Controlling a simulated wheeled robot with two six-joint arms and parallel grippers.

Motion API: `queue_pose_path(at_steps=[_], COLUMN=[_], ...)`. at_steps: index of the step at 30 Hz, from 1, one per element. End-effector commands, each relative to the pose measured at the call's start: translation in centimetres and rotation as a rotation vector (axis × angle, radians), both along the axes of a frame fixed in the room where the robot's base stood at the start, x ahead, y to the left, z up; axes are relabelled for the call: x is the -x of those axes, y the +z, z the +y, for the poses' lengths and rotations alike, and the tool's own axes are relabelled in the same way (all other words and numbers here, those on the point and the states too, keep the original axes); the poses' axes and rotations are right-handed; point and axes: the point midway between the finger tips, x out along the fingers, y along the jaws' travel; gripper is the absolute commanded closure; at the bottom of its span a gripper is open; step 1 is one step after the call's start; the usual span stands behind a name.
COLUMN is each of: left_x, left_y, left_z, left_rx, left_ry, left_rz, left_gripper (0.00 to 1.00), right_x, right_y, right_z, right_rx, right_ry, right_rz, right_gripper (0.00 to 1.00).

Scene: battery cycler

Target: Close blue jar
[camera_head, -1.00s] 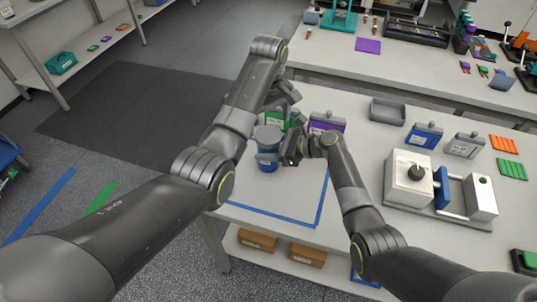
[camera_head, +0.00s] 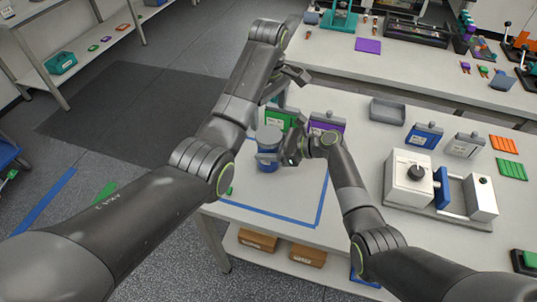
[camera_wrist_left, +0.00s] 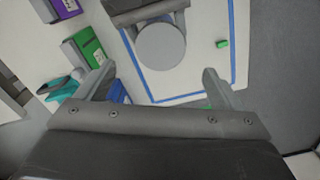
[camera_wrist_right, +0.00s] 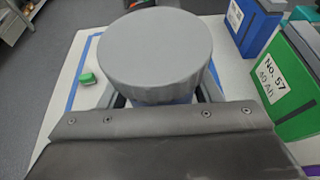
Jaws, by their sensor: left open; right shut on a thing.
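The blue jar (camera_head: 267,147) stands upright on the table with a grey round lid (camera_head: 269,132) on top. The lid also shows in the right wrist view (camera_wrist_right: 155,50) and in the left wrist view (camera_wrist_left: 161,46). I cannot tell how tightly it sits. My right gripper (camera_head: 283,158) is shut on the blue jar from the right side, below the lid. My left gripper (camera_head: 298,76) is open and empty, behind and above the jar, apart from it. In the left wrist view the fingers (camera_wrist_left: 158,82) are spread wide with nothing between them.
Blue tape (camera_head: 320,207) borders the mat area under the jar. A small green block (camera_wrist_right: 87,77) lies on it. Green (camera_head: 282,117) and purple (camera_head: 325,122) boxes stand behind the jar. A grey tray (camera_head: 387,111) and a white machine (camera_head: 409,183) are to the right.

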Motion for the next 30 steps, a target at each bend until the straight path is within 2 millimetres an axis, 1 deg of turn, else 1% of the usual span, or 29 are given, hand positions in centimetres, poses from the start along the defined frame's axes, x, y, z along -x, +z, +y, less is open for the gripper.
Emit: queue_pose_path(at_steps=[5, 12, 15, 21, 29, 30], left_x=[0.1, 0.2, 0.1, 0.1, 0.1, 0.1], left_y=[-1.8, -5.6, -6.7, -7.9, -7.9, -7.9], left_z=[0.0, 0.0, 0.0, 0.0, 0.0, 0.0], left_rx=[0.0, 0.0, 0.0, -0.001, 0.0, 0.0], left_ry=[-0.001, 0.0, 0.0, 0.0, 0.0, 0.0], left_rz=[0.005, 0.006, 0.004, 0.002, 0.001, 0.001], left_gripper=[0.12, 0.12, 0.12, 0.12, 0.12, 0.16], right_x=[0.0, 0.0, 0.0, 0.0, 0.0, 0.0], right_y=[0.0, 0.0, 0.0, 0.0, 0.0, 0.0], right_z=[0.0, 0.0, 0.0, 0.0, 0.0, 0.0], right_rx=[0.0, 0.0, 0.0, 0.0, 0.0, 0.0], right_ry=[0.0, 0.0, -0.001, -0.001, 0.0, 0.0], right_rz=[0.0, 0.0, 0.0, 0.0, 0.0, 0.0], right_gripper=[1.0, 1.0, 1.0, 1.0, 1.0, 1.0])
